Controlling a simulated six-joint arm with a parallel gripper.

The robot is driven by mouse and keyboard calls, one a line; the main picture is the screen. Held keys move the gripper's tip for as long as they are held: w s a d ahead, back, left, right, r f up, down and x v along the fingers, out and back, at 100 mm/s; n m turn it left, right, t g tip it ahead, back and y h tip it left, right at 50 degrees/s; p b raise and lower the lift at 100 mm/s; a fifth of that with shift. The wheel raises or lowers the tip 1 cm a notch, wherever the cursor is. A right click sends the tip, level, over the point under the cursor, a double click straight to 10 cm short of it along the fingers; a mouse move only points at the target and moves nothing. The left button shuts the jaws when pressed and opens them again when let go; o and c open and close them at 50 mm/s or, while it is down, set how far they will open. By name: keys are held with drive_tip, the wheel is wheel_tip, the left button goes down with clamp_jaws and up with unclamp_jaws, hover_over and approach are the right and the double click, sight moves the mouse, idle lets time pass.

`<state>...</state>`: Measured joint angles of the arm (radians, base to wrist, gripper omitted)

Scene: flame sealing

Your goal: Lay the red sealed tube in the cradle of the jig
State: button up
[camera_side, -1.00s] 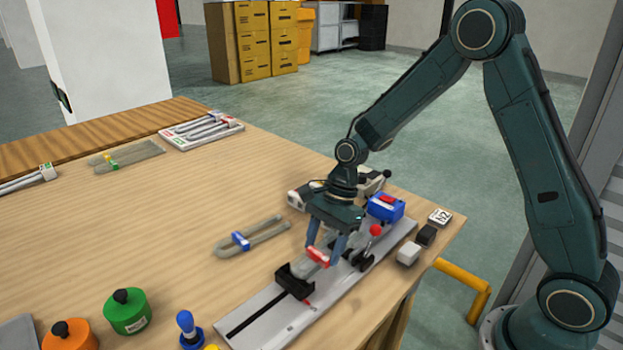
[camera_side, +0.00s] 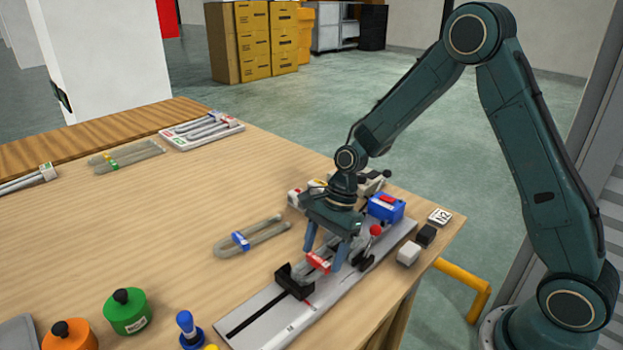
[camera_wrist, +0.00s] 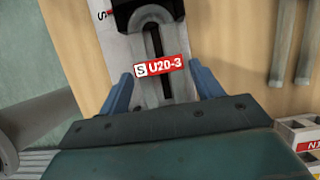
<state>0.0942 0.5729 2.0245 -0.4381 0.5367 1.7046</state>
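The red sealed tube (camera_side: 318,262) is a clear U-shaped tube with a red label reading "S U20-3" (camera_wrist: 161,66). It lies lengthwise along the slotted grey jig (camera_side: 262,317). In the wrist view its bend is at the jig's black block (camera_wrist: 122,8), which also shows in the side view (camera_side: 296,281). How deep it sits there I cannot tell. My gripper (camera_side: 326,254) is low over the jig. Its blue fingers (camera_wrist: 162,88) stand apart on either side of the tube, with gaps showing in the wrist view. The tube's far end is hidden by my gripper.
A blue-labelled U tube (camera_side: 250,238) lies left of the jig. A red-knobbed clamp (camera_side: 370,245) and a blue box (camera_side: 385,207) stand close on the right. Green (camera_side: 127,311) and orange (camera_side: 69,336) weights are front left. The table's middle left is clear.

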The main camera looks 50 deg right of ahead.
drive_tip(key=shift+o, duration=1)
drive_tip(key=v, duration=1.4)
drive_tip(key=s+a+r+n+t+h, duration=0.1)
drive_tip(key=s+r+n+t+h, duration=0.15)
drive_tip(key=s+r+n, duration=0.75)
drive_tip(key=s+d+n+t+h, duration=0.1)
drive_tip(key=s+d+n+t, duration=0.1)
drive_tip(key=s+n, duration=0.6)
drive_tip(key=s+t, duration=0.1)
drive_tip(key=s, duration=0.4)
drive_tip(key=shift+f+h, duration=0.25)
drive_tip(key=shift+h, duration=0.1)
